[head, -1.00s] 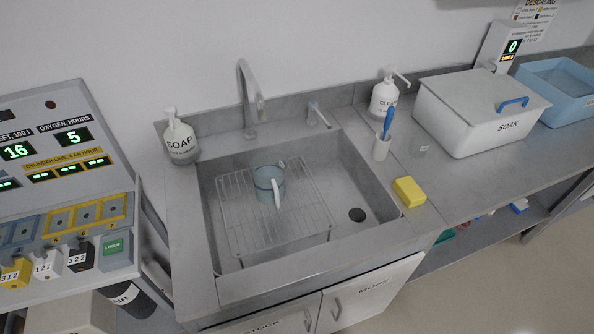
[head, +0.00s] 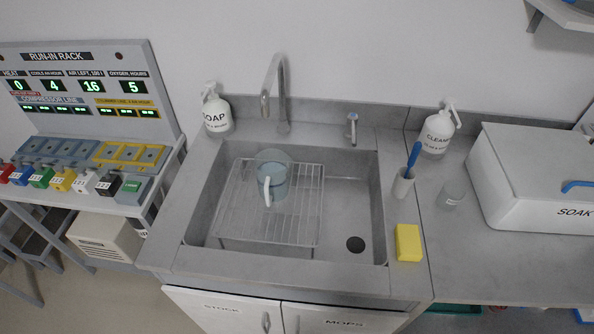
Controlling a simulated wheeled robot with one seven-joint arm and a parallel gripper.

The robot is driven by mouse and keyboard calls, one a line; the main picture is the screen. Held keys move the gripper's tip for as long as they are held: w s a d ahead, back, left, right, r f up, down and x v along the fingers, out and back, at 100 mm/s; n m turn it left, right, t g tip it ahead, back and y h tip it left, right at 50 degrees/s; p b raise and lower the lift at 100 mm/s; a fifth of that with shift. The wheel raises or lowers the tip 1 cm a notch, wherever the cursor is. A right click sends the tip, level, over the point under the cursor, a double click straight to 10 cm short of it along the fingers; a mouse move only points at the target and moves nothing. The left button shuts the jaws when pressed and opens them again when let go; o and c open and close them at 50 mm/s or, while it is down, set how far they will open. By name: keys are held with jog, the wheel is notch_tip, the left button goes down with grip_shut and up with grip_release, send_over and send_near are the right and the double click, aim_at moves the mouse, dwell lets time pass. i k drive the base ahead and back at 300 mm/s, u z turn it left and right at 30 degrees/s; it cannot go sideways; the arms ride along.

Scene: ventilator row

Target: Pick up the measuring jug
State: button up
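The measuring jug (head: 277,184) is a clear bluish cup with a white handle. It stands on a wire rack (head: 300,215) inside the grey sink basin (head: 366,205), left of the middle. Its handle points toward the front, a little left. My gripper does not show in the head view.
The tap (head: 276,95) arches behind the jug, with a soap bottle (head: 216,110) at its left. Right of the sink are a cup with a blue brush (head: 404,186), a yellow sponge (head: 408,242), a cleaner bottle (head: 438,132), a small clear beaker (head: 452,194) and the soak box (head: 535,180).

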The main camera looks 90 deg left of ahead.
aim_at(273, 167)
jog(key=u, duration=3.5)
jog(key=i, duration=0.5)
jog(key=k, duration=1)
jog(key=u, duration=1.65)
jog(key=i, duration=1.35)
jog(key=z, duration=0.1)
